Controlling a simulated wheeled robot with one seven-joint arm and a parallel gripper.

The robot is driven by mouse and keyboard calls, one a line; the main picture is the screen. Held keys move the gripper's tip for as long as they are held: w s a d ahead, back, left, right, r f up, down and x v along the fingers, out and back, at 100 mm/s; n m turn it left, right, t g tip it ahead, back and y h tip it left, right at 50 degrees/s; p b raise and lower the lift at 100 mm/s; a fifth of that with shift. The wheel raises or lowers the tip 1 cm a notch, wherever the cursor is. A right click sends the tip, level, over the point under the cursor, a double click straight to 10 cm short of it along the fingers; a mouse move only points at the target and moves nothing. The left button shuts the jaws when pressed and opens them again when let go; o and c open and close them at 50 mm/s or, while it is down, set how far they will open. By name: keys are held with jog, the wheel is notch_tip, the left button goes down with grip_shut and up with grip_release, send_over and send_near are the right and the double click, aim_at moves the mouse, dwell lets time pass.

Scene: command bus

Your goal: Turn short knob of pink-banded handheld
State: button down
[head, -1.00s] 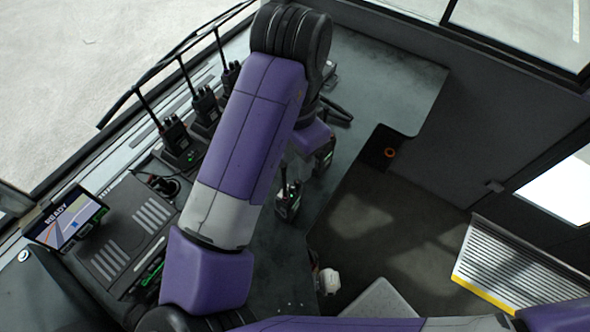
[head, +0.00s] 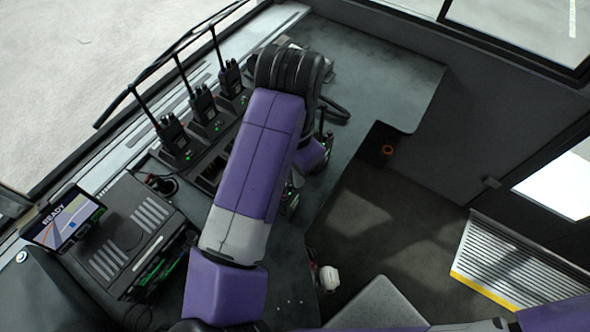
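Three black handhelds with long antennas stand in chargers along the window side: a near one (head: 172,138), a middle one (head: 204,106) and a far one (head: 231,79). A further dark handheld-like shape (head: 325,138) shows right of my wrist. I make out no pink band on any of them, and the short knobs are too small to tell apart. My purple wrist shows at the right of my arm; my gripper's fingers are hidden behind the arm.
A lit screen (head: 64,219) reading READY and a black ribbed box (head: 130,236) stand at the left. The console (head: 385,80) is clear at the far right.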

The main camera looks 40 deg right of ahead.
jog(key=shift+r+n+p, duration=0.1)
jog(key=shift+n+p, duration=0.35)
jog(key=shift+n, duration=0.65)
jog(key=shift+n+p, duration=0.35)
jog(key=shift+n, duration=0.85)
jog(key=c, duration=1.4)
grip_release()
jog(key=shift+c, duration=0.2)
